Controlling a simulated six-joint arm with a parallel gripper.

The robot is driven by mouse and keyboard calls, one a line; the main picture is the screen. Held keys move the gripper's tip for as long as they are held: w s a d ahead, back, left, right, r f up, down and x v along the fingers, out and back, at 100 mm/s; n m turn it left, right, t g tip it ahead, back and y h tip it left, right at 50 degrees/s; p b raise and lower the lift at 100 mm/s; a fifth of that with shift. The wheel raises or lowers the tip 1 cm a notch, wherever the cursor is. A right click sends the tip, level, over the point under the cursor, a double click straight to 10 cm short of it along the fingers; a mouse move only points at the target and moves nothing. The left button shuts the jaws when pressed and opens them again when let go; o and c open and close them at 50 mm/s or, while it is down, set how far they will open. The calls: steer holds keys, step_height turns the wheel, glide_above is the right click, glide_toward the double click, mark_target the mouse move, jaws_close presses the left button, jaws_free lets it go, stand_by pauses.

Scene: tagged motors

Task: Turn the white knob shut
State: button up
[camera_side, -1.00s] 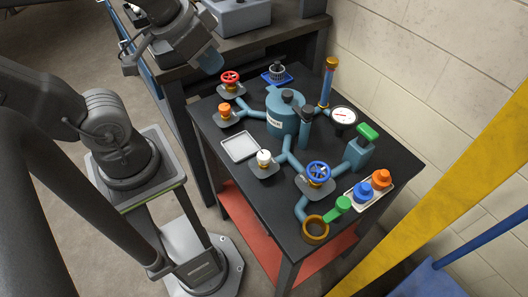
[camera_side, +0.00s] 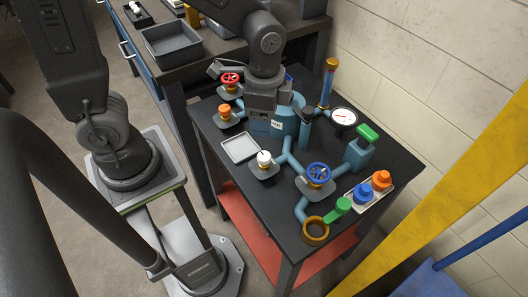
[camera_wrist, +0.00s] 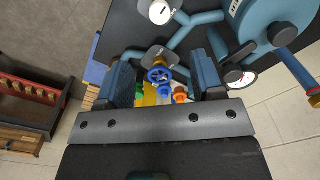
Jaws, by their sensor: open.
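The white knob (camera_side: 264,157) sits upright on a small grey plate at the near left of the dark table, on a branch of the blue-grey pipes. It also shows at the top of the wrist view (camera_wrist: 160,12), with a dark mark on its top. My gripper (camera_side: 262,118) hangs above the table, behind the white knob and in front of the blue tank (camera_side: 298,102), partly hiding it. In the wrist view my gripper's two blue fingers (camera_wrist: 166,80) are wide apart with nothing held between them. The white knob is beyond the fingers and apart from them.
The blue handwheel (camera_side: 318,171), red handwheel (camera_side: 230,80) and orange knob (camera_side: 225,109) stand around the pipes. An empty light tray (camera_side: 240,148) lies left of the white knob. A gauge (camera_side: 343,116) and a yellow-blue column (camera_side: 327,84) rise at the back.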

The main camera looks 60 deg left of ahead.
mark_target(264, 156)
step_height(264, 156, down, 12)
steer(key=shift+f, duration=0.25)
stand_by(0.3)
steer(key=c, duration=0.9)
